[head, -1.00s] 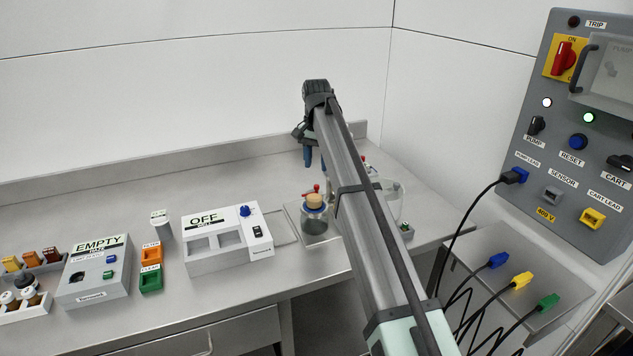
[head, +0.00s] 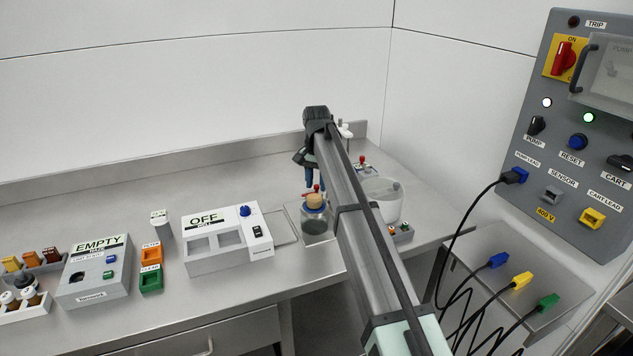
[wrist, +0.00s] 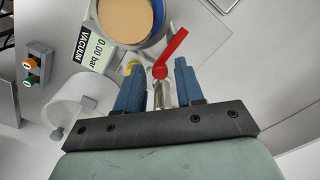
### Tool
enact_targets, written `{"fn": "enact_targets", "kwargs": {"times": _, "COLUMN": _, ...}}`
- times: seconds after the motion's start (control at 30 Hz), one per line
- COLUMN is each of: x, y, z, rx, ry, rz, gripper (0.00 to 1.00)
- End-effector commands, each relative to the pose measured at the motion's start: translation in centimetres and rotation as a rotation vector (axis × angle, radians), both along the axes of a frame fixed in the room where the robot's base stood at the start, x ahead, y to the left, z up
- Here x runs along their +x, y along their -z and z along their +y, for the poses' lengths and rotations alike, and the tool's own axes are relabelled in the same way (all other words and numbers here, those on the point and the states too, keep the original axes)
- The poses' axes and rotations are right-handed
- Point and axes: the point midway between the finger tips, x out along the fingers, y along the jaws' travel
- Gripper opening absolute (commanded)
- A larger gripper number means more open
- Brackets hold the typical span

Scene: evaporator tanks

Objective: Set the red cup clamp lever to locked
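My gripper (head: 309,178) points down just above and behind the cup. In the wrist view my gripper (wrist: 158,66) has its two blue fingers apart, with the lever's pivot between or below them. I cannot tell whether they touch it.
A vacuum display (wrist: 93,48) reading 0.00 bar stands beside the cup. A white round vessel (head: 382,200) and a small block with orange and green buttons (head: 400,233) are to the right. A white box marked OFF (head: 222,238) is to the left.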

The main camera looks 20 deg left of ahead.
Motion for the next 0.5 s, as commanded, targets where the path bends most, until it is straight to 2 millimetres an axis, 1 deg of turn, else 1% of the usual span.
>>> {"fn": "enact_targets", "kwargs": {"times": 0.03, "x": 0.0, "y": -0.01, "z": 0.0, "rx": 0.0, "ry": 0.0, "rz": 0.0, "gripper": 0.32}}
{"fn": "enact_targets", "kwargs": {"times": 0.37, "x": -0.01, "y": -0.02, "z": 0.0, "rx": 0.0, "ry": 0.0, "rz": 0.0, "gripper": 0.0}}
{"fn": "enact_targets", "kwargs": {"times": 0.5, "x": -0.01, "y": -0.02, "z": 0.0, "rx": 0.0, "ry": 0.0, "rz": 0.0, "gripper": 0.0}}
